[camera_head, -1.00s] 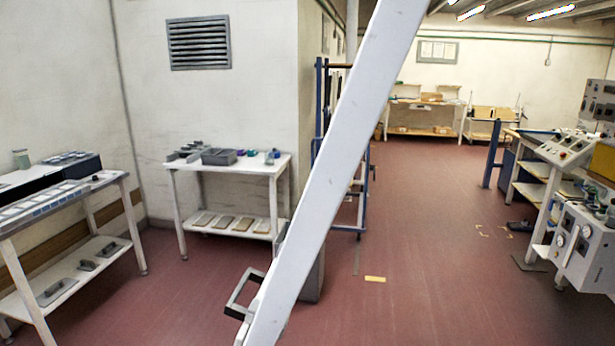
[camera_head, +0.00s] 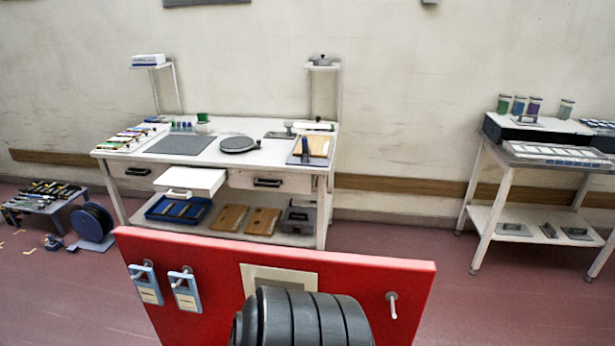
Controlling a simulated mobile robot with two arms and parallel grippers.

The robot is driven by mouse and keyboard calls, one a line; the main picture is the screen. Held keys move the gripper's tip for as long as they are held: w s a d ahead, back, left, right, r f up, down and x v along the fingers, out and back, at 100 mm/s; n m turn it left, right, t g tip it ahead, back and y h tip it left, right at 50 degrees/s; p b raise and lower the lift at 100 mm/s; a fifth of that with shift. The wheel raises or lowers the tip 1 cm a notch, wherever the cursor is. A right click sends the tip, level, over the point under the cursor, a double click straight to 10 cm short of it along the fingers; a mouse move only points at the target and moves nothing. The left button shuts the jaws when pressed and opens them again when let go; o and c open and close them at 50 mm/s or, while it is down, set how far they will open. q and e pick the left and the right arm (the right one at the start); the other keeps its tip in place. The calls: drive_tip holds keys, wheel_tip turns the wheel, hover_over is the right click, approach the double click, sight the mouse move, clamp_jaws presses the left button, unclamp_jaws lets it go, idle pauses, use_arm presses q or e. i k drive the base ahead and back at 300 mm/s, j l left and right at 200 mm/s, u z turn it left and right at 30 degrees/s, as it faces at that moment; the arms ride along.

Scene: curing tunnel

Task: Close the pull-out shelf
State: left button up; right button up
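The pull-out shelf (camera_head: 205,178) is a white board sticking out from the front of the white workbench (camera_head: 222,157) by the back wall, between two drawers. It is pulled out toward me. A white handle (camera_head: 176,194) sits at its front edge. Neither my left nor my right gripper is in view.
A low tool table (camera_head: 45,199) and a dark reel (camera_head: 92,222) are at the left. Another bench (camera_head: 492,210) is at the right.

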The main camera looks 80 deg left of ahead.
sight(182, 182)
drive_tip(key=u, duration=3.7)
drive_tip(key=j+u, duration=0.15)
drive_tip(key=u, duration=0.2)
drive_tip(key=j+u, duration=0.1)
drive_tip(key=u, duration=0.25)
drive_tip(key=j+u, duration=0.15)
drive_tip(key=u, duration=0.25)
drive_tip(key=i+j+u, duration=0.2)
drive_tip(key=i+j, duration=1.15)
drive_tip(key=i+z, duration=0.5)
drive_tip(key=i+j+z, duration=0.25)
drive_tip(key=i+z, duration=0.25)
drive_tip(key=i, duration=0.05)
